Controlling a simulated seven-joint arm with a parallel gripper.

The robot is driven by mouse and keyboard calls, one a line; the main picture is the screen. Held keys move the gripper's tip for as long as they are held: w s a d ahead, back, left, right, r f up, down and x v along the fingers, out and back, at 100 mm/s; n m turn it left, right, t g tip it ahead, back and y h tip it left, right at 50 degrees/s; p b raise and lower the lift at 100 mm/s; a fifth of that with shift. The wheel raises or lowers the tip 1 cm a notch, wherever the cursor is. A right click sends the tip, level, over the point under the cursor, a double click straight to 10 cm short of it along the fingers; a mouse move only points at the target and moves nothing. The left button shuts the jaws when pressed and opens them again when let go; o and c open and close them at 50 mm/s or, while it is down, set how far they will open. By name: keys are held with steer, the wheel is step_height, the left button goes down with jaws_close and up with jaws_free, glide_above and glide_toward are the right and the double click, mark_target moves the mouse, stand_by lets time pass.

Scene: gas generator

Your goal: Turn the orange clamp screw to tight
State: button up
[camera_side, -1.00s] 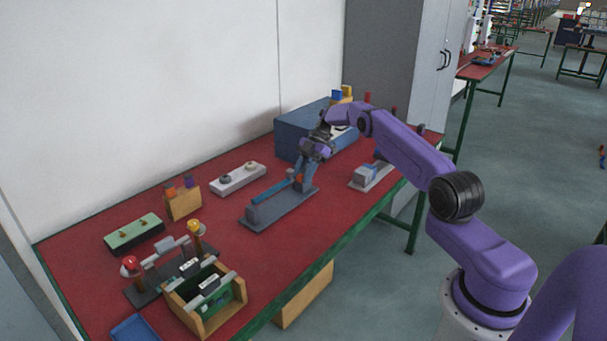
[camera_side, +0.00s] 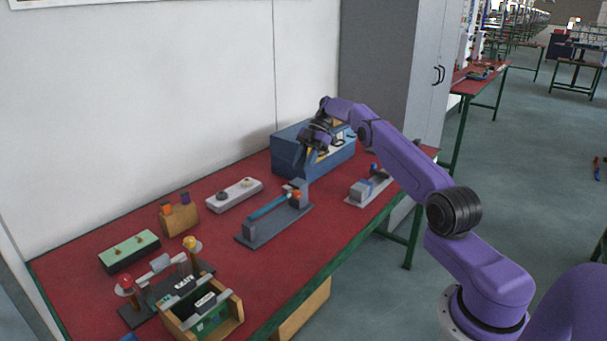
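The orange clamp screw (camera_side: 296,194) is a small orange knob at the right end of a grey clamp fixture (camera_side: 262,232) with a long blue bar (camera_side: 268,207) lying along it. The fixture rests on the red bench. My gripper (camera_side: 307,165) points down, above and behind the screw, in front of the blue box. It appears apart from the screw. Its fingers are small and dark here, so I cannot tell how far apart they are. The screw's tightness cannot be read from this view.
The blue box (camera_side: 289,157) stands behind my gripper. A grey fixture (camera_side: 369,187) sits to the right, a white two-knob block (camera_side: 233,195) to the left. A wooden tray (camera_side: 232,317) is at the front left. Red bench surface (camera_side: 215,235) is clear left of the clamp.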

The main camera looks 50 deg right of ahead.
steer(key=shift+r, duration=0.3)
steer(key=h, duration=1.2)
glide_toward(297, 191)
steer(key=x, duration=0.8)
steer(key=shift+s+d+f, duration=0.1)
steer(key=shift+f, duration=0.3)
jaws_close()
